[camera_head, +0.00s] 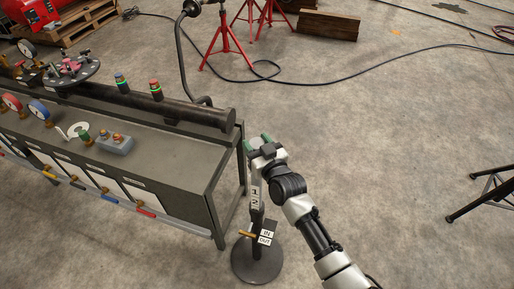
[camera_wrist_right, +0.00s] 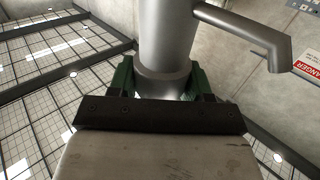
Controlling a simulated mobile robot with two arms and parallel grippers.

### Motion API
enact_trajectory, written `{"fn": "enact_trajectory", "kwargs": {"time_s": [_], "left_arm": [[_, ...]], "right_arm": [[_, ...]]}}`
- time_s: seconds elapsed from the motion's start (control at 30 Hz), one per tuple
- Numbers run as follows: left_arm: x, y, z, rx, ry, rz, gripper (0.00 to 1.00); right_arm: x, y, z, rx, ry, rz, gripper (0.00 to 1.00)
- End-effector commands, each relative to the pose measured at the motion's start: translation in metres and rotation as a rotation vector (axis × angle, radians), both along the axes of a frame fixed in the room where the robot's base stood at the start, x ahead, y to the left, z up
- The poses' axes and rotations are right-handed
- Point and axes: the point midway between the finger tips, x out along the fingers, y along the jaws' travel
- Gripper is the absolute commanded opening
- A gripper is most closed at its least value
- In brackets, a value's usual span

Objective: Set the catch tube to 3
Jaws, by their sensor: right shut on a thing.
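The catch tube stand rises from a round dark base (camera_head: 258,262) on the floor beside the bench's right end. Its upright carries number plates (camera_head: 255,196) reading 1 and 2; no 3 is readable. A brass-coloured handle (camera_head: 246,234) and IN/OUT plates (camera_head: 265,237) sit lower down. My right gripper (camera_head: 260,142) is at the top of the stand. A bent side spout (camera_wrist_right: 240,28) leaves the tube to the right. My left gripper is out of view.
The bench (camera_head: 190,150) stands close on the left, with a long dark pipe (camera_head: 180,107) ending near my gripper. Gauges, knobs and a flanged disc (camera_head: 70,70) are on it. Red stands (camera_head: 228,45) and a black cable lie behind. The floor to the right is mostly clear.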

Motion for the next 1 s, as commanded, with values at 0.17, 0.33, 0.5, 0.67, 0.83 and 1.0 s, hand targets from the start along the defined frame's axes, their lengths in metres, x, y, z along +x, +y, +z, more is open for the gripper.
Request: {"fn": "enact_trajectory", "kwargs": {"time_s": [0.17, 0.33, 0.5, 0.67, 0.83, 1.0], "left_arm": [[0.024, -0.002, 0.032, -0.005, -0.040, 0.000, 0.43], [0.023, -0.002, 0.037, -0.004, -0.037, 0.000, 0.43], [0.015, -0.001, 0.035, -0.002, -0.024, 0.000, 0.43], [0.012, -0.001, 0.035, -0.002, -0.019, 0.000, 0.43], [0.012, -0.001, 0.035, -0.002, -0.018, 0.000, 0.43], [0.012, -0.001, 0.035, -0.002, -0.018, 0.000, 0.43]], "right_arm": [[0.003, -0.001, 0.046, 0.013, -0.021, -0.004, 0.07], [0.003, -0.001, 0.053, 0.013, -0.021, -0.005, 0.07], [0.003, -0.001, 0.053, 0.014, -0.022, -0.005, 0.07], [0.004, -0.001, 0.053, 0.014, -0.023, -0.005, 0.52], [0.003, -0.001, 0.050, 0.010, -0.017, -0.004, 0.75], [0.002, -0.001, 0.048, 0.008, -0.013, -0.004, 0.75]]}}
